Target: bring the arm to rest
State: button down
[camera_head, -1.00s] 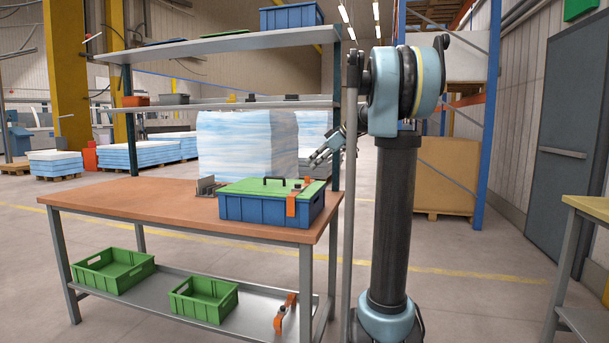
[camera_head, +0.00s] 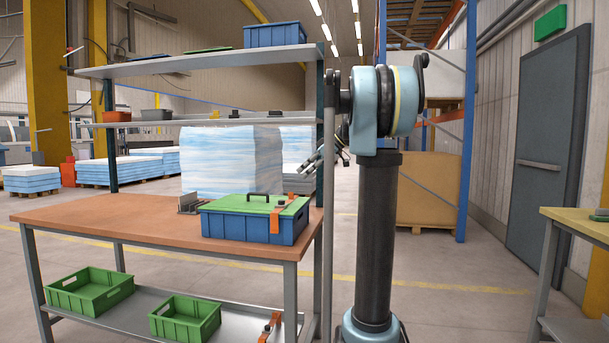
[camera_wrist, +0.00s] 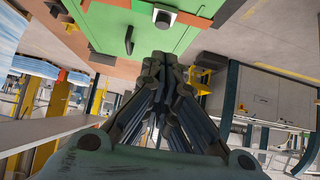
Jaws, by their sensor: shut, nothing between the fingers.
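My arm stands upright to the right of the workbench (camera_head: 120,213) in the head view, folded at its top joint. My gripper (camera_head: 308,168) shows partly behind the rack post, above the bench's right end. In the wrist view my gripper (camera_wrist: 165,62) is shut and empty, its fingers together. A blue box with a green lid (camera_head: 252,222) sits on the bench below and left of the gripper, apart from it. Its green lid also shows in the wrist view (camera_wrist: 110,22).
Shelves (camera_head: 200,62) rise above the bench and hold a blue bin (camera_head: 275,36). Green crates (camera_head: 90,291) sit on the lower shelf. A second table (camera_head: 580,222) is at the right. The floor between is clear.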

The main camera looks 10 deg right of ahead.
jog(key=shift+s, duration=0.1)
jog(key=s+d+f+m+h, duration=0.2)
jog(key=s+f+m+h, duration=0.1)
jog(key=s+f, duration=0.9)
jog(key=s+d+f+m+h, duration=0.2)
jog(key=s+f+m, duration=0.4)
jog(key=s+f, duration=0.6)
jog(key=s+d+f+m+g+h, duration=0.1)
jog(key=s+f+m+h, duration=0.3)
jog(key=s+f, duration=0.8)
jog(key=s+d+m, duration=0.1)
jog(key=s, duration=0.3)
jog(key=shift+s+f, duration=0.3)
jog(key=shift+f, duration=0.1)
jog(key=shift+w+f, duration=0.2)
jog(key=shift+w, duration=0.2)
